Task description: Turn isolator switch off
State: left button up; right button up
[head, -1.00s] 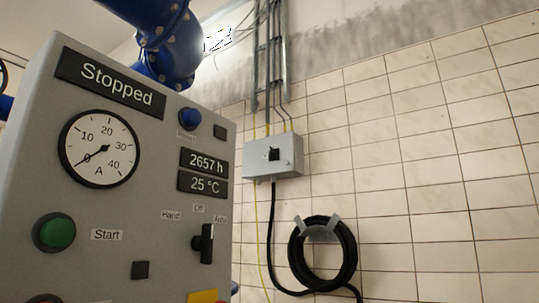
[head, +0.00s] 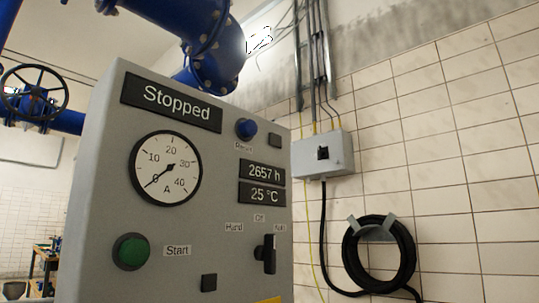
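A grey isolator box (head: 324,155) is fixed to the tiled wall behind and to the right of the control panel. Its black rotary switch (head: 322,153) is on the front face; the handle is too small to read its exact position. The grey control panel (head: 221,220) stands close in front. Its sign (head: 171,103) reads "Stopped" and its gauge (head: 165,168) points near 0. A black selector (head: 269,254) on the panel stands roughly upright below the labels Hand, Off and Auto. Neither gripper shows in the head view.
A coiled black hose or cable (head: 379,254) hangs on the wall below the box. Blue pipes (head: 208,40) run overhead, with a handwheel (head: 33,94) at the left. The panel's right edge stands close to the isolator box in view. A workbench (head: 44,266) shows at far left.

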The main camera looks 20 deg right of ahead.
aim_at(321, 153)
jog(key=l+u, duration=0.7)
jog(key=k+l+u, duration=0.1)
jog(key=u, duration=0.25)
jog(key=k+l+u, duration=0.15)
jog(key=l, duration=0.25)
jog(key=k+l+u, duration=0.15)
jog(key=l, duration=0.25)
jog(key=k+l+u, duration=0.15)
jog(key=l, duration=0.2)
jog(key=k, duration=0.05)
